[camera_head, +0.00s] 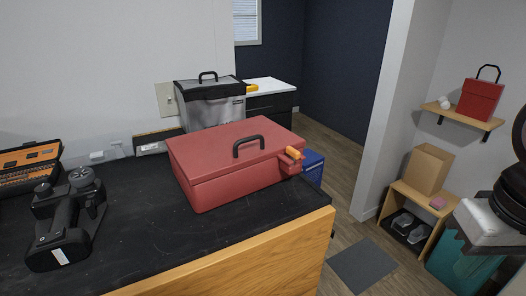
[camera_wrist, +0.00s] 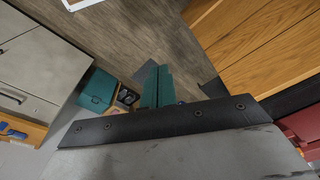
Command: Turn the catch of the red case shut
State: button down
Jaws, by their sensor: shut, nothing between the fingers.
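The red case (camera_head: 222,180) stands on the black worktop near its right end. Its lid is down, with a black handle (camera_head: 249,146) on top. The catch (camera_head: 294,153) has an orange part on a red block at the case's right end; I cannot tell how far it is turned. Part of the red case (camera_wrist: 301,126) also shows at the right edge of the wrist view. My gripper (camera_wrist: 157,72) shows teal fingers, shut together and empty, apart from the case. In the head view my arm is at the right edge, and the fingertips cannot be made out there.
A black power tool (camera_head: 68,222) and an open organiser (camera_head: 30,168) are left of the case. A clear-sided bin (camera_head: 210,108) stands behind it. A wooden shelf unit (camera_head: 397,205), a teal bin (camera_head: 450,270) and a wall shelf (camera_head: 462,115) are at the right. Floor lies between.

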aim_at(294, 153)
jog(key=u, duration=0.05)
jog(key=k, duration=0.55)
jog(key=z, duration=0.6)
jog(key=i, duration=1.1)
jog(key=u, duration=0.55)
